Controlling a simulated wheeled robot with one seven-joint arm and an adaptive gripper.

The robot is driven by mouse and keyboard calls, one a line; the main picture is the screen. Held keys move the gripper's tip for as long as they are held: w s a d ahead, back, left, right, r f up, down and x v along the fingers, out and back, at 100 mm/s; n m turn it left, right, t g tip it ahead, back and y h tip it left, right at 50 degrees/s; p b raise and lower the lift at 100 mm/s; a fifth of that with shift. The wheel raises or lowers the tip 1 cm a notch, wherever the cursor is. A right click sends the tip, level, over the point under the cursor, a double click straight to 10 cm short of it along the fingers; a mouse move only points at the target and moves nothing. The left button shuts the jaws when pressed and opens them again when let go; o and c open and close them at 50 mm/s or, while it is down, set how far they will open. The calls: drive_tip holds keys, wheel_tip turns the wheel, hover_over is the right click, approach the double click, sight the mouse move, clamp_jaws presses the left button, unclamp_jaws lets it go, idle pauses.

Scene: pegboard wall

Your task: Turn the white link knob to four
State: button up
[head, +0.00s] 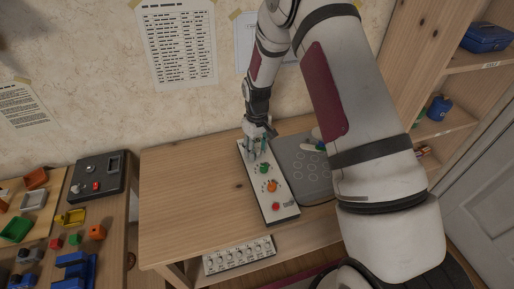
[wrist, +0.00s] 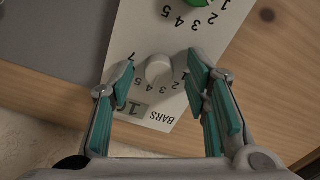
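The white knob (wrist: 158,68) sits on a pale control panel (wrist: 130,38), with printed numbers around it. In the wrist view the panel's lettering is upside down, and the word BARS and a small display lie below the knob. I cannot tell which number the knob points to. My gripper (wrist: 160,62) is open, with one teal-padded finger on each side of the knob and gaps between. In the head view my gripper (head: 258,146) is over the panel's far end and hides the white knob.
The panel also bears a green knob (head: 265,168), an orange knob (head: 272,186) and a red button (head: 276,206). A grey plate (head: 300,165) lies to its right. The wooden table (head: 185,190) is clear to the left. A knob strip (head: 238,256) sits below.

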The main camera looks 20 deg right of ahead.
wheel_tip(320, 180, up, 12)
idle(0.6)
idle(0.4)
wheel_tip(320, 180, up, 10)
drive_tip(key=r+m+t, duration=0.1)
hover_over(257, 151)
drive_tip(key=s, duration=0.5)
drive_tip(key=s+r+m+t, duration=0.1)
drive_tip(key=s+r, duration=0.8)
drive_tip(key=s+r+m+t, duration=0.1)
drive_tip(key=s+r, duration=0.1)
drive_tip(key=s, duration=0.7)
drive_tip(key=s+r+m+t, duration=0.1)
drive_tip(key=s+r, duration=0.1)
drive_tip(key=s, duration=0.7)
drive_tip(key=shift+d+m+t, duration=0.2)
drive_tip(key=shift+m+t, duration=0.1)
drive_tip(key=shift+t, duration=0.1)
